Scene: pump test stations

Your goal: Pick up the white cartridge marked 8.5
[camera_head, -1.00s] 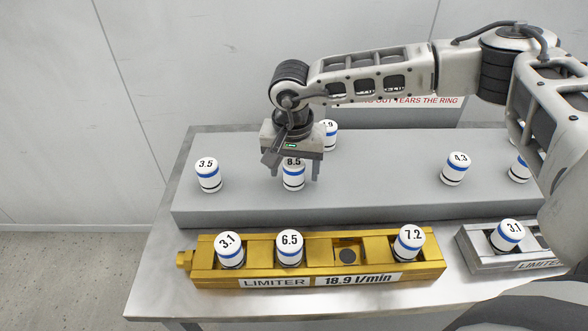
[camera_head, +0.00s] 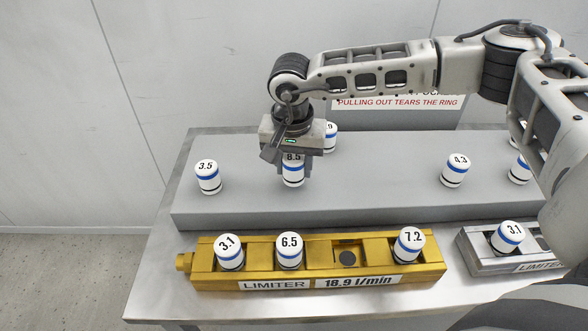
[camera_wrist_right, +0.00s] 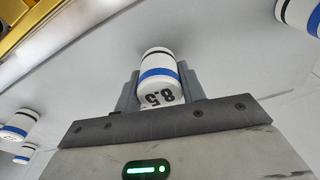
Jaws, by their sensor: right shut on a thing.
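The white cartridge marked 8.5 (camera_head: 292,172) has a blue band and stands on the grey raised shelf in the head view. My right gripper (camera_head: 293,168) is above it, pointing down, with its fingers shut on the cartridge's sides. In the right wrist view, the 8.5 cartridge (camera_wrist_right: 159,78) sits between the two fingers of the right gripper (camera_wrist_right: 158,88). The cartridge looks upright; I cannot tell whether its base is clear of the shelf. My left gripper is not in view.
Cartridges 3.5 (camera_head: 208,177) and 4.3 (camera_head: 455,170) stand on the grey shelf (camera_head: 360,190). Another (camera_head: 330,137) is partly hidden just behind my gripper. In front, the gold limiter block (camera_head: 318,282) holds 3.1, 6.5 and 7.2, with one empty slot (camera_head: 347,257). A grey block (camera_head: 480,262) is at right.

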